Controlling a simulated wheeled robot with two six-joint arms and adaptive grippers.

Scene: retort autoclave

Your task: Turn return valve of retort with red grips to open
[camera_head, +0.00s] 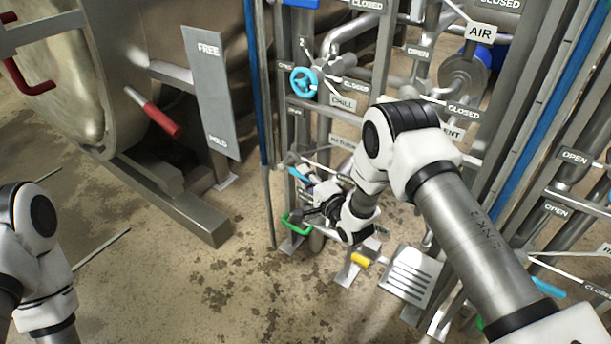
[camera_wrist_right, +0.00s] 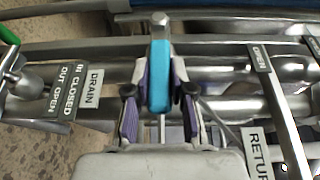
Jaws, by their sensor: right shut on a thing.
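My right gripper (camera_head: 308,190) reaches left into the pipework low down in the head view. In the right wrist view, the right gripper (camera_wrist_right: 160,105) is shut on a light-blue lever grip (camera_wrist_right: 160,82), with a finger on each side of it. A bit of the light-blue grip (camera_head: 298,173) shows in the head view. A RETURN sign (camera_wrist_right: 256,152), cut off by the frame, is right of the lever in the wrist view. The retort (camera_head: 130,60) with a red grip (camera_head: 162,121) stands at left. My left gripper is outside the frame.
A green handle (camera_head: 297,222) and a DRAIN sign (camera_wrist_right: 90,88) are close to the right gripper. A blue handwheel (camera_head: 304,81) is above. A yellow grip (camera_head: 361,260) is below. A FREE/HOLD plate (camera_head: 212,95) stands left of the pipes. Stained floor (camera_head: 240,270) is clear at front.

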